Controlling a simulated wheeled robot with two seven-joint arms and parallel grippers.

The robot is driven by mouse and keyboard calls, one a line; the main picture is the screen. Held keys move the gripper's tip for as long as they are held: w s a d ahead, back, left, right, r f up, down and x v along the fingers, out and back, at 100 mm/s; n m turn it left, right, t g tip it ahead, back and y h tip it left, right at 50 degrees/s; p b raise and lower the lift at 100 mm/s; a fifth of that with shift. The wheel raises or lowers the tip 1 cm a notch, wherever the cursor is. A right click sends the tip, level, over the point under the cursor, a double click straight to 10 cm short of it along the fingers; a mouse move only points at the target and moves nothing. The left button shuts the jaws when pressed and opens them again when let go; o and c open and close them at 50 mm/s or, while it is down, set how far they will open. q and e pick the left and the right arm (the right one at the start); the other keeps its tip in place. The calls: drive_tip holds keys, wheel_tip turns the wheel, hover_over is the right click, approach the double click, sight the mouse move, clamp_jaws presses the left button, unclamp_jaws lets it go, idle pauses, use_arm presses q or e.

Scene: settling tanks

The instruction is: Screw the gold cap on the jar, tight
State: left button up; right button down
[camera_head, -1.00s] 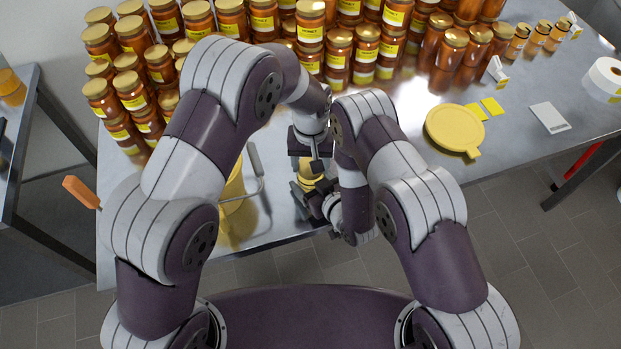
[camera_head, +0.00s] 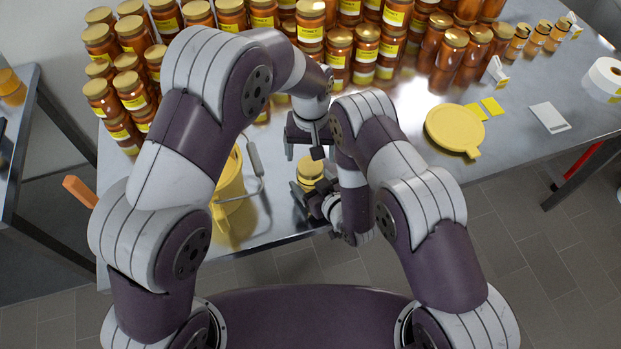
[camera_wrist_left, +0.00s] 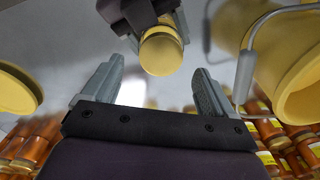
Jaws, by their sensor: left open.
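The jar's gold cap (camera_head: 311,167) shows near the table's front edge, sitting on top of the jar; the jar body is mostly hidden below it. In the left wrist view the cap (camera_wrist_left: 162,52) is in front of my open fingers. My left gripper (camera_head: 304,150) is open and empty, just behind and above the cap, apart from it. My right gripper (camera_head: 313,196) is shut on the jar, its fingers on either side below the cap; it also shows in the left wrist view (camera_wrist_left: 142,12). I cannot tell how tight the cap is.
Rows of filled honey jars (camera_head: 130,90) crowd the back of the table. A yellow bucket (camera_head: 230,190) with a metal handle stands close left of the grippers. A yellow round lid (camera_head: 455,130), a white card (camera_head: 550,117) and a tape roll (camera_head: 604,78) lie to the right.

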sight(311, 166)
use_arm(q)
drive_tip(key=shift+r, duration=0.1)
drive_tip(key=shift+c, duration=0.3)
drive_tip(key=r+n, duration=0.1)
drive_tip(key=n, duration=0.2)
drive_tip(key=w+a+r+n, duration=0.1)
drive_tip(key=n, duration=0.3)
drive_tip(key=w+a+r+n, duration=0.1)
drive_tip(key=n, duration=0.3)
drive_tip(key=shift+w+r+t+y, duration=0.2)
drive_tip(key=shift+t+y, duration=0.1)
drive_tip(key=shift+y, duration=0.1)
drive_tip(key=shift+s+d+n+h, duration=0.4)
drive_tip(key=shift+s+d+n, duration=0.55)
drive_tip(key=shift+s+n, duration=0.25)
drive_tip(key=shift+f, duration=4)
